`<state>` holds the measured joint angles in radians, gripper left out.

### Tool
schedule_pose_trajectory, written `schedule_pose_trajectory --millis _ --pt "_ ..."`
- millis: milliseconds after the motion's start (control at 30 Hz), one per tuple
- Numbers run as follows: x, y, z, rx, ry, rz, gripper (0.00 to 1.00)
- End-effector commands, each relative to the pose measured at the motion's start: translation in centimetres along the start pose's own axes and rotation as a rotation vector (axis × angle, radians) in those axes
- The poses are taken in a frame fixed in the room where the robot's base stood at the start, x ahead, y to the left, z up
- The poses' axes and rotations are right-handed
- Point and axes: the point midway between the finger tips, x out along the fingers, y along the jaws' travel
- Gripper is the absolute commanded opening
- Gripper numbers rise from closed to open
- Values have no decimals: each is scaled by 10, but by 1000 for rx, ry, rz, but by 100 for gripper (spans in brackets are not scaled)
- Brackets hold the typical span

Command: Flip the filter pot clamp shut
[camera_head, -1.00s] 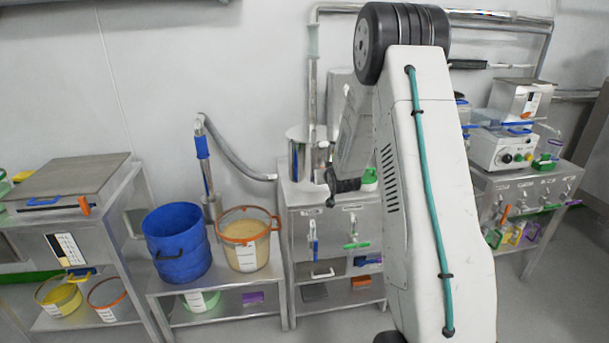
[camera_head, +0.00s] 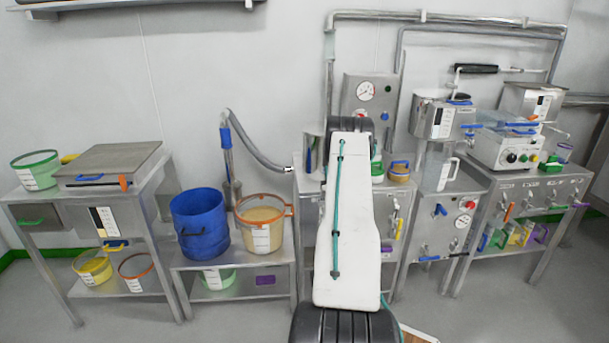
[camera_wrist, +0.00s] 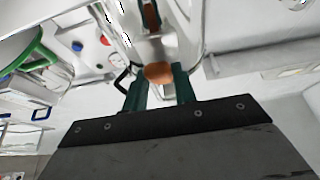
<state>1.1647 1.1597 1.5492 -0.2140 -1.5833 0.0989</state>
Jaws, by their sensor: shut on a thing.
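In the wrist view, my gripper (camera_wrist: 158,80) has its two dark green fingers closed on a small orange piece (camera_wrist: 158,71). The piece looks like the tab of the filter pot clamp, but its other parts are hidden. It sits against a shiny, pale upright vessel (camera_wrist: 190,35), likely the filter pot. A dark green and orange patch higher up looks like a reflection. A black loop handle (camera_wrist: 122,80) is just left of the fingers. In the head view my arm hides the gripper and the clamp; I cannot tell how far the clamp is swung.
In the head view, a steel pot (camera_head: 313,140) stands left of my arm. A gauge panel (camera_head: 370,97) is behind it. A blue bucket (camera_head: 199,225) and an orange-rimmed tub (camera_head: 262,232) stand on a low bench at left. Steel equipment (camera_head: 434,118) stands at right.

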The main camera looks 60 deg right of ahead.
Motion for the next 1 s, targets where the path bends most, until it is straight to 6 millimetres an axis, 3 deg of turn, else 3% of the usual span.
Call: schedule_pose_trajectory --millis 133,867,900,967,1000 --pt "5 14 4 -6 70 11 0" --pt "8 13 8 -8 150 12 0" --pt "8 13 8 -8 150 11 36" --pt "8 12 8 -7 149 10 49" --pt "8 12 8 -7 149 10 49"
